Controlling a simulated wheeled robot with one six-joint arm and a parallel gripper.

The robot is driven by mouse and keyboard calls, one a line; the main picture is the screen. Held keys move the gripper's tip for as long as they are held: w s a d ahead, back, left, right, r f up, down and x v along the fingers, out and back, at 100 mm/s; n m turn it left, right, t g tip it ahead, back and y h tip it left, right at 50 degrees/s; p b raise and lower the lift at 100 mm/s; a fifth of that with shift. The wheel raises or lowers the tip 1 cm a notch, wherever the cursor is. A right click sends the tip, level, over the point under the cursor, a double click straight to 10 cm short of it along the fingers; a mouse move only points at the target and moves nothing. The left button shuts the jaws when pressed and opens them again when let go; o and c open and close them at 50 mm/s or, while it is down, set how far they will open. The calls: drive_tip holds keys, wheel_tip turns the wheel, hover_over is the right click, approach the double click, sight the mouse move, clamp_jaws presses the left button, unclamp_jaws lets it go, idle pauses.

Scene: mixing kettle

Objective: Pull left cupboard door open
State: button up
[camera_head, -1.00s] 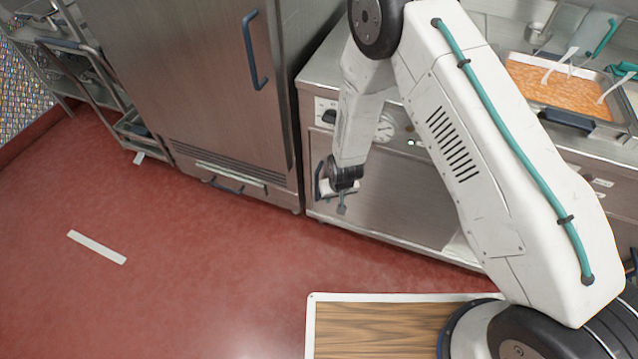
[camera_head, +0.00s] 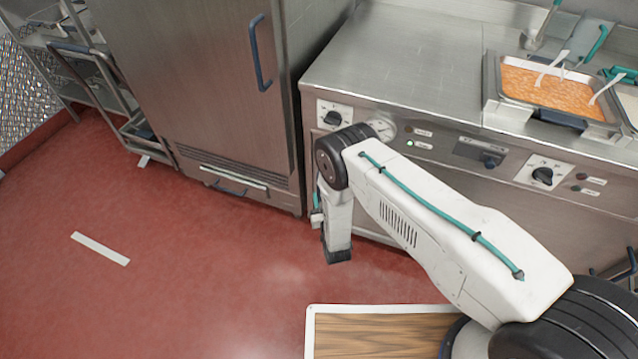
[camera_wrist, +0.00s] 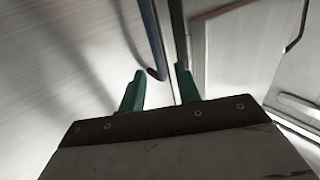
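In the head view my gripper (camera_head: 316,208) is small and low at the left front of the steel cooking unit, mostly hidden by my wrist. In the wrist view its two green fingers (camera_wrist: 158,76) stand apart. A dark blue bar handle (camera_wrist: 151,38) shows between them, nearer the left finger, with gaps visible; I cannot tell whether the fingers reach around it. The handle is on a brushed steel door panel (camera_wrist: 65,60), beside a narrow upright seam. My arm hides this handle in the head view, and I cannot tell there whether the door is ajar.
A tall steel cabinet (camera_head: 200,90) with a blue handle stands at the left, close to my gripper. The counter (camera_head: 400,60) above holds a tray of orange food (camera_head: 550,92). Another handle (camera_wrist: 300,25) shows at the wrist view's right.

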drive_tip(key=x, duration=0.7)
drive_tip(key=shift+w, duration=0.2)
drive_tip(key=shift+d, duration=0.1)
drive_tip(key=shift+c, duration=0.3)
